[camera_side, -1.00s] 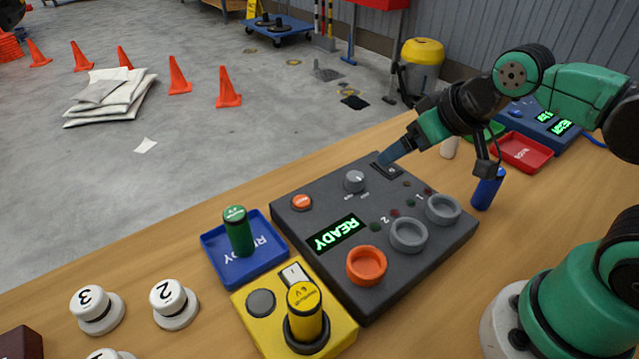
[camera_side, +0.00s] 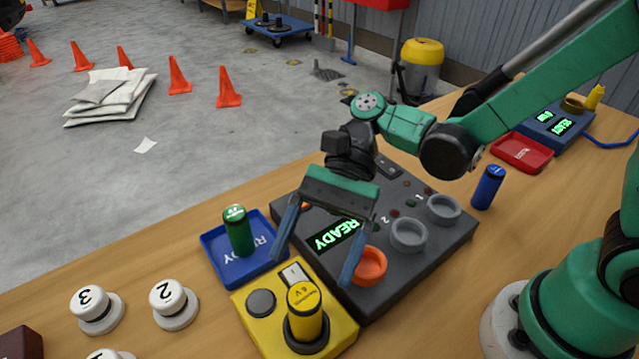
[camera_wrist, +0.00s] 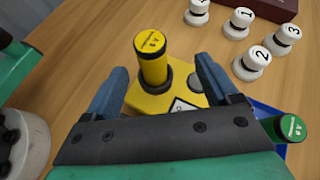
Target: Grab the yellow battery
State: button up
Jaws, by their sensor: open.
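The yellow battery (camera_side: 304,311) stands upright in a dark round socket on a yellow box (camera_side: 336,337) at the front of the table. It also shows in the wrist view (camera_wrist: 152,60), ahead of my fingers and roughly between them. My gripper (camera_side: 312,264) is open and empty, with its blue fingers spread apart and pointing down. It hangs above the dark console, behind the yellow battery and apart from it. In the wrist view my gripper (camera_wrist: 160,85) has one finger on each side of the yellow box.
A green battery (camera_side: 238,232) stands in a blue tray (camera_side: 214,262) to the left. The dark console (camera_side: 445,236) has an orange ring (camera_side: 371,266) and grey rings. A blue battery (camera_side: 488,187) stands to the right. White numbered knobs (camera_side: 172,303) are at front left.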

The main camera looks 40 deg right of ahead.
aim_at(298, 320)
jog(key=shift+s+a+g, duration=0.3)
jog(key=shift+s+g, duration=0.15)
jog(key=shift+g, duration=0.25)
jog(key=shift+s+a+f, duration=0.2)
jog(key=shift+s+a, duration=0.05)
jog(key=shift+a, duration=0.05)
jog(key=x, duration=0.4)
jog(key=shift+s+a, duration=0.25)
jog(key=shift+a, duration=0.1)
grip_shut()
